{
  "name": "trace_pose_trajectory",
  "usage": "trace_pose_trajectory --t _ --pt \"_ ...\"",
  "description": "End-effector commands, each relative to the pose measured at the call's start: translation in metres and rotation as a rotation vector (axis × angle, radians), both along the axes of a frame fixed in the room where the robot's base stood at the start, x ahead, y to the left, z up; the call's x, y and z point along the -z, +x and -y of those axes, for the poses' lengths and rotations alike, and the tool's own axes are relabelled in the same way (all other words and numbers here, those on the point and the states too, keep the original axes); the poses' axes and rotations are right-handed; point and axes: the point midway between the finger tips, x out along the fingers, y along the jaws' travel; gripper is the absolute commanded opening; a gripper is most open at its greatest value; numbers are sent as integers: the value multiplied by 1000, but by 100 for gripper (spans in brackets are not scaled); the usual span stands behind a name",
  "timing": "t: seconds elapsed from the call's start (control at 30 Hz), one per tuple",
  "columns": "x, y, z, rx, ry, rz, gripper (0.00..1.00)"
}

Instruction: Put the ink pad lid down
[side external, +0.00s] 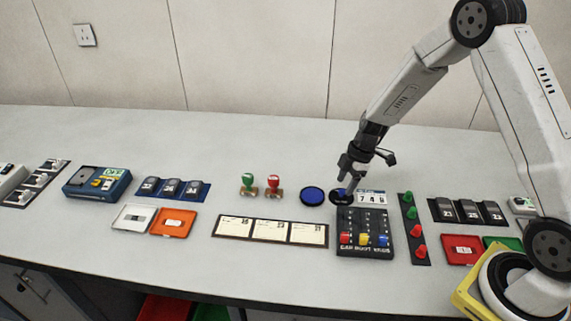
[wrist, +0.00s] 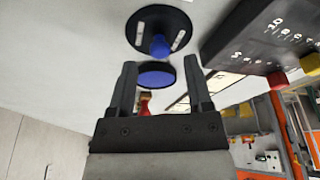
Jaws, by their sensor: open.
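The ink pad lid (side external: 337,197) is a black disc with a blue knob, and appears to lie flat on the table, partly behind my gripper. In the wrist view the lid (wrist: 135,30) shows whole at the top, knob up, with two white marks. The round blue ink pad (side external: 312,196) sits uncovered just left of it; its blue face and dark rim (wrist: 157,77) also show in the wrist view. My gripper (side external: 346,180) is just above the lid. Its fingers (wrist: 160,64) are apart with nothing held between them; the knob appears beyond the fingertips.
A black box with coloured knobs (side external: 365,240) stands close in front of the lid, with a white number display (side external: 370,197) behind it. Green and red stamps (side external: 260,184) stand left of the pad. A card strip (side external: 270,231) lies in front. The table behind is clear.

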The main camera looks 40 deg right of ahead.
Motion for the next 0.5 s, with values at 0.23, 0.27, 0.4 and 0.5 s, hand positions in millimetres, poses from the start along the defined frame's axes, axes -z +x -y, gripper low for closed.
trace_pose_trajectory --t 0.23,0.27,0.4,0.5 --pt "-35 -3 9 1 -1 4 65" --pt "-39 -4 10 1 -1 4 65" --pt "-59 -6 15 1 -2 4 65" --pt "-71 -7 19 1 -1 4 65"
